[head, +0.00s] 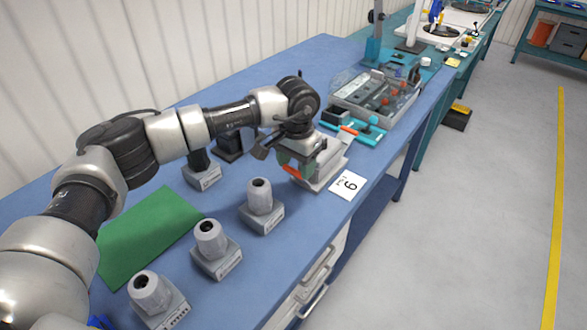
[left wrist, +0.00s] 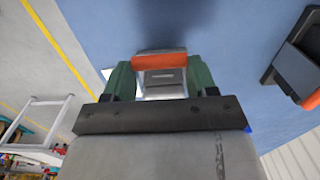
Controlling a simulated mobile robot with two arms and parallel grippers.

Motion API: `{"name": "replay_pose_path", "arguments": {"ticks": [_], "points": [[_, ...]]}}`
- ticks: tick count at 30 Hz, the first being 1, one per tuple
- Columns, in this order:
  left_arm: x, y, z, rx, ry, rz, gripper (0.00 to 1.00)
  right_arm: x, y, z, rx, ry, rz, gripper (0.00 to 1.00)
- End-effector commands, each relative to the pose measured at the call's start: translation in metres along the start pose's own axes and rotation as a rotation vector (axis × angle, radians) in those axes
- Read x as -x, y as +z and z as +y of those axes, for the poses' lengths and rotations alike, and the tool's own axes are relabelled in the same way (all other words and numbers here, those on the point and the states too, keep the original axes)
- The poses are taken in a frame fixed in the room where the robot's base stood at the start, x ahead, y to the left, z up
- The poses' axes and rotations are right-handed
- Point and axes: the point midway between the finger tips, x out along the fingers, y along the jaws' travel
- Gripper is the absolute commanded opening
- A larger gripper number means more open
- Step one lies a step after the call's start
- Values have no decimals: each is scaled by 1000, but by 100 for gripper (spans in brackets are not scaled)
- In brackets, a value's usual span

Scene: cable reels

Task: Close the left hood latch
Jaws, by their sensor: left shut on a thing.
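A grey hood housing (head: 325,170) stands on the blue bench near its front edge, beside a white number card. My left gripper (head: 296,164) is over the near left side of this housing, pointing down. An orange latch bar (head: 292,173) shows at its fingers. In the left wrist view the orange bar (left wrist: 160,62) lies between the green fingertips of my gripper (left wrist: 160,78), which are shut on it. A grey face shows below the bar. The gripper and wrist hide much of the housing's top, so I cannot tell how far the latch is turned. My right gripper is not in view.
Grey hoods (head: 261,204) (head: 216,247) (head: 159,298) stand along the front edge. A green mat (head: 150,236) lies behind them. The number card (head: 348,186) lies right of the housing. A teal fixture with an orange lever (head: 349,130) and a parts tray (head: 348,96) stand beyond.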

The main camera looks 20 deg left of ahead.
Motion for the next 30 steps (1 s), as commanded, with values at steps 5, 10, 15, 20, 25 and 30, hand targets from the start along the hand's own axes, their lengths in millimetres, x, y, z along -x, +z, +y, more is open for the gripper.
{"name": "replay_pose_path", "arguments": {"ticks": [5, 10, 15, 20, 25, 30], "points": [[1, -2, 0, 1, 1, 10, 14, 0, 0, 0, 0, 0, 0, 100], [0, -2, 0, 1, 1, 9, 58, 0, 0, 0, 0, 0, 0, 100], [0, -1, 0, 0, 1, 6, 83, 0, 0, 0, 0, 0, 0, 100], [-1, -1, 0, 0, 1, 3, 83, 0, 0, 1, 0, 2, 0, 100], [3, -1, 0, 0, 0, 2, 83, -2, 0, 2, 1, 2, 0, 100], [25, -2, 0, -1, 0, 5, 83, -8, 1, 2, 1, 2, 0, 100]]}}
